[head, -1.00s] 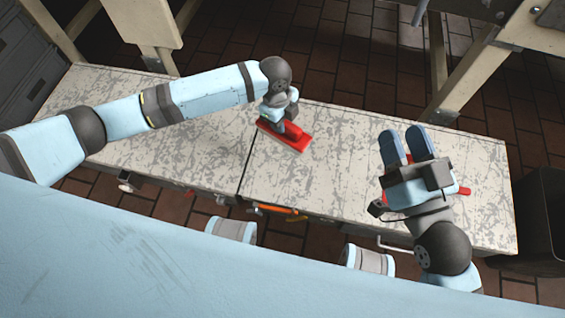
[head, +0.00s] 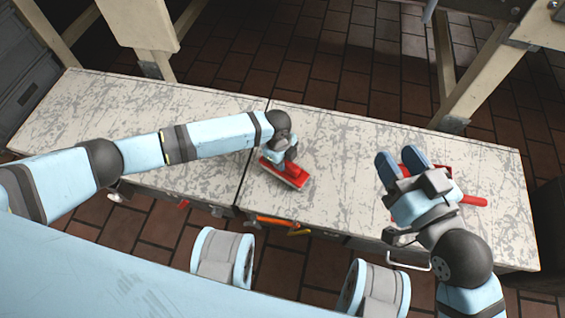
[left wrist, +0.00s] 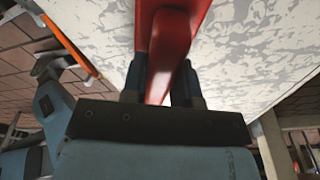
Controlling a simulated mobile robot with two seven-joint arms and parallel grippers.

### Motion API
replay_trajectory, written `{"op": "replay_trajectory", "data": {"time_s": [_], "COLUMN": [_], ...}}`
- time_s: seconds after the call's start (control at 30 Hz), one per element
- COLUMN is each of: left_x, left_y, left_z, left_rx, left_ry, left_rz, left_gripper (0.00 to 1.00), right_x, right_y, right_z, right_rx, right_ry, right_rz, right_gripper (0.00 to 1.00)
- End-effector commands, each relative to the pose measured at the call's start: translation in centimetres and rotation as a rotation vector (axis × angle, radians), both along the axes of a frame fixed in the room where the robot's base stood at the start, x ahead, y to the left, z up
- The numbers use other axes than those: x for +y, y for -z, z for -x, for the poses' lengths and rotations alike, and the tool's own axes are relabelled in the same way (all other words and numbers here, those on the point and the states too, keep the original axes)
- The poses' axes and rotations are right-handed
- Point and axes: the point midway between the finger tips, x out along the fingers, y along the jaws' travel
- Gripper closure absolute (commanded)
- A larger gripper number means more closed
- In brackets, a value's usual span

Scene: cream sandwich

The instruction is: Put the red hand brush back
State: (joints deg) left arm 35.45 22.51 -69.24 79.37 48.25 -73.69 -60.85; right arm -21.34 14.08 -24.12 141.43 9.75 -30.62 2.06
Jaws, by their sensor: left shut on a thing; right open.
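The red hand brush (head: 287,175) is in the head view, right of the seam in the worktop. My left gripper (head: 284,158) is shut on it from above; I cannot tell whether the brush touches the top. In the left wrist view the brush (left wrist: 172,35) is large and close, with its red handle between the two dark fingers of my left gripper (left wrist: 160,85). My right gripper (head: 402,164) is open over the right part of the worktop, above another red thing with a handle (head: 470,200), mostly hidden by the gripper.
The scuffed pale worktop (head: 340,150) is clear to the left and at the back. A dark bin (head: 548,225) stands at the right. Wooden posts rise behind.

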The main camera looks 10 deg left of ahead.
Motion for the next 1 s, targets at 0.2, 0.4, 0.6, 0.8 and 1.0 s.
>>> {"op": "replay_trajectory", "data": {"time_s": [0.2, 0.4, 0.6, 0.8, 1.0], "left_x": [0.0, 0.0, 0.0, 0.0, 0.2], "left_y": [0.6, 0.9, 0.9, 0.8, -1.6], "left_z": [-0.1, -0.1, -0.1, -0.1, -0.2], "left_rx": [-0.002, -0.002, -0.002, -0.002, -0.003], "left_ry": [0.001, 0.0, 0.0, 0.0, 0.0], "left_rz": [0.001, 0.001, 0.001, 0.001, 0.001], "left_gripper": [0.95, 0.95, 0.47, 0.47, 0.47], "right_x": [-0.2, -0.2, -0.2, -0.1, 0.0], "right_y": [-0.2, -0.1, -0.1, -0.1, -1.0], "right_z": [-0.2, -0.2, -0.2, -0.2, -0.1], "right_rx": [-0.031, -0.028, -0.028, -0.026, 0.0], "right_ry": [0.001, 0.001, 0.001, 0.001, -0.006], "right_rz": [0.017, 0.015, 0.015, 0.014, -0.002], "right_gripper": [0.55, 0.55, 0.55, 0.55, 0.55]}}
